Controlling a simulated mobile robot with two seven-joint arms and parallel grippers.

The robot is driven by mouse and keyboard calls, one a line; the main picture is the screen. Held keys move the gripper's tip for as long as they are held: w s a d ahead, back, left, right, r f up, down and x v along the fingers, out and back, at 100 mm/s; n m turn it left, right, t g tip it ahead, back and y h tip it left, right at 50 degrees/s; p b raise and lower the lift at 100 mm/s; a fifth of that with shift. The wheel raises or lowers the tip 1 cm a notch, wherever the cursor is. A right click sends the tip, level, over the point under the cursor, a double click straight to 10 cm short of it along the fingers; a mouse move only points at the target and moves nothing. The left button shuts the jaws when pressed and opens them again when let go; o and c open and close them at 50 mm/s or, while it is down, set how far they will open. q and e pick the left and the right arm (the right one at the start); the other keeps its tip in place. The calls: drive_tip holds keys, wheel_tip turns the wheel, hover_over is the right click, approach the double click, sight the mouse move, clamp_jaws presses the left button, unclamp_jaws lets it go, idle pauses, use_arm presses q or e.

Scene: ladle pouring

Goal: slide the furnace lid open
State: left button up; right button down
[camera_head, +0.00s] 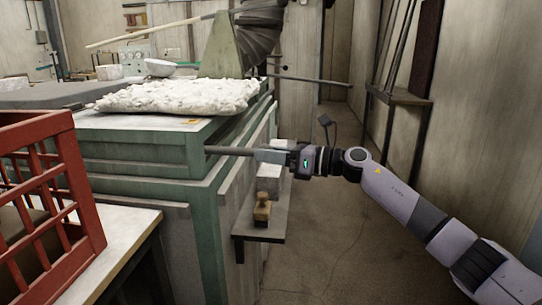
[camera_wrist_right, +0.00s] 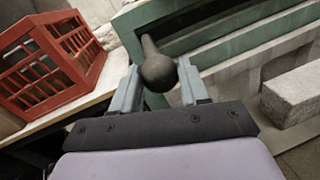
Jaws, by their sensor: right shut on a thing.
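The furnace (camera_head: 150,150) is a green metal box in the head view. A lumpy white slab (camera_head: 175,95) lies on top of it; I cannot tell whether this is the lid itself or a cover on it. A dark handle rod (camera_head: 228,151) sticks out from the furnace's upper side towards the right. My right gripper (camera_head: 280,152) is shut on the rod near its outer end. The wrist view shows the rod's round ball end (camera_wrist_right: 158,73) between the fingers. The rod's joint to the lid is not clear. My left gripper is not in view.
A red crate (camera_head: 85,190) stands on a table (camera_head: 120,235) at the near left. A side shelf (camera_head: 262,228) below my right gripper holds a pale block (camera_head: 269,180) and a small wooden-looking piece (camera_head: 262,210). Another rod (camera_head: 310,80) sticks out farther back. Floor on the right is clear.

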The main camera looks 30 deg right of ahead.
drive_tip(key=shift+s+a+f, duration=0.15)
drive_tip(key=shift+a+f, duration=0.05)
drive_tip(key=shift+a, duration=0.1)
drive_tip(key=c, duration=0.9)
unclamp_jaws()
drive_tip(key=o, duration=0.3)
drive_tip(key=shift+s+r, duration=0.1)
drive_tip(key=shift+d, duration=0.1)
drive_tip(key=shift+d, duration=0.15)
drive_tip(key=b+v, duration=0.1)
drive_tip(key=v, duration=0.6)
drive_tip(key=shift+b, duration=0.4)
